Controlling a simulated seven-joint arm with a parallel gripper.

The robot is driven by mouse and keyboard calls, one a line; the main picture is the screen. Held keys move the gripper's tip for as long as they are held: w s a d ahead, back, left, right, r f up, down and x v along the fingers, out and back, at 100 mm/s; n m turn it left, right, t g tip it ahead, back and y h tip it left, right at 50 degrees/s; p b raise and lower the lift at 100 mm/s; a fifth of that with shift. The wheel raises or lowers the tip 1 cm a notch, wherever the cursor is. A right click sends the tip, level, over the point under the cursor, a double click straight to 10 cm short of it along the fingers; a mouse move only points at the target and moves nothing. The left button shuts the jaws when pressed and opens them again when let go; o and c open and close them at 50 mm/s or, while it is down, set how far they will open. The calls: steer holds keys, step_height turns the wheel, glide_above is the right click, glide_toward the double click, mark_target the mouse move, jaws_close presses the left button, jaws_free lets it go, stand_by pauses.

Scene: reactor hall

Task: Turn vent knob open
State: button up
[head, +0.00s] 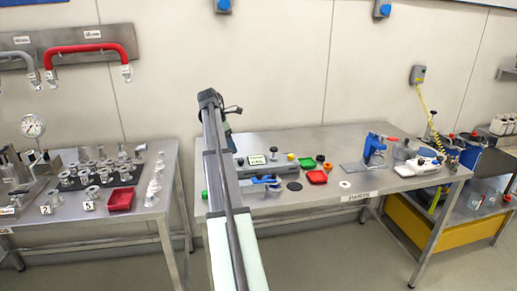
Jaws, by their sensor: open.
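I cannot tell for certain which part is the vent knob. A grey box with a pale label plate (257,160) stands at the back left of the middle bench. A flat device with a blue part (267,180) lies in front of the box. My arm rises from the bottom across the bench and hides part of this area. I cannot make out my gripper's fingers in the head view.
Metal fittings and a red bin (121,199) are on the left bench. The middle bench's front right is mostly clear.

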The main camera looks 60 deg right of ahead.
steer(key=s+d+r+m+t+y, duration=0.1)
steer(key=s+d+m, duration=0.2)
steer(key=s+d, duration=1)
steer(key=s+d+r+m+t+y, duration=0.1)
steer(key=s+d+m, duration=0.1)
steer(key=s+d, duration=1.15)
steer(key=m+t+y, duration=0.2)
steer(key=m+t, duration=0.1)
steer(key=t, duration=0.2)
glide_toward(291, 155)
steer(key=x, duration=0.8)
steer(key=shift+d+f, duration=0.1)
jaws_close()
